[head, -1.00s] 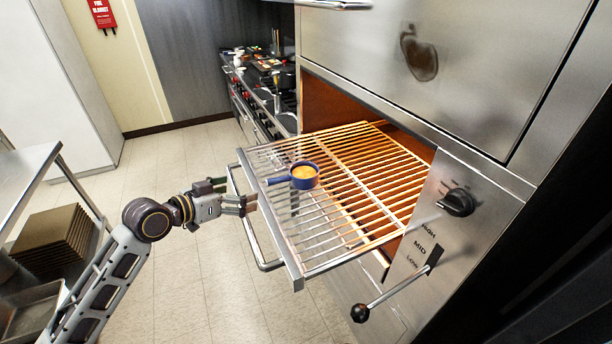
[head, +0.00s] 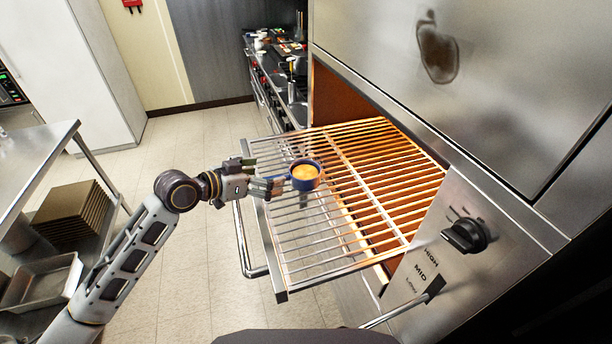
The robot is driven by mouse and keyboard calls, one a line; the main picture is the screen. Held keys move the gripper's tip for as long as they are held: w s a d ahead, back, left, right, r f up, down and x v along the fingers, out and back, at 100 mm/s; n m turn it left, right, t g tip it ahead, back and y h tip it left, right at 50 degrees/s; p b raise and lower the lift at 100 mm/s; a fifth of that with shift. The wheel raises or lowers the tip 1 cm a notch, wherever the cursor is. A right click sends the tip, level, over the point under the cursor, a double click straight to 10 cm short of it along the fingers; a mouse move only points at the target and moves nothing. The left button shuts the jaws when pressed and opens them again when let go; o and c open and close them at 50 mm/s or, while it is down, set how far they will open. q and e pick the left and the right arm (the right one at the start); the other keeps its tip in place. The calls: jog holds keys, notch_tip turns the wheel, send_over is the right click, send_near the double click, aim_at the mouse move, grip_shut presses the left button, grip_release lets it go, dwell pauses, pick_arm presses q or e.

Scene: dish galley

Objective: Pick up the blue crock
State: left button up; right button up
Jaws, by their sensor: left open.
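The blue crock (head: 305,184) is a small round pot with orange-yellow contents and a short handle pointing left. It sits upright on the pulled-out wire rack (head: 345,262) of the grill oven, toward the rack's left side. My left gripper (head: 282,186) reaches in from the left over the rack's edge. Its fingertips are open at the crock's handle side, and they partly hide the handle. I cannot tell whether the fingers touch it. My right gripper is not in view.
The steel oven front with a black knob (head: 465,236) stands to the right. The rack's front handle bar (head: 243,245) hangs below my left gripper. A steel table (head: 40,160) with stacked brown trays (head: 72,214) is at left. A cluttered cooking range (head: 275,75) stands behind. The floor between is clear.

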aim_at(298, 176)
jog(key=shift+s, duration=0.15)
pick_arm(q)
jog(key=shift+p+x, duration=0.3)
jog(key=shift+x, duration=3.95)
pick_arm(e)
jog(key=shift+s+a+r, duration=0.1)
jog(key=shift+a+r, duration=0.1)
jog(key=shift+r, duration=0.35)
pick_arm(q)
jog(key=shift+d+p+x, duration=0.2)
jog(key=shift+p+x, duration=0.55)
jog(key=shift+x, duration=1.7)
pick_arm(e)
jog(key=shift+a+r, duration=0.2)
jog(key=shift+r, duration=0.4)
pick_arm(q)
jog(key=shift+s, duration=0.1)
jog(key=shift+c, duration=0.3)
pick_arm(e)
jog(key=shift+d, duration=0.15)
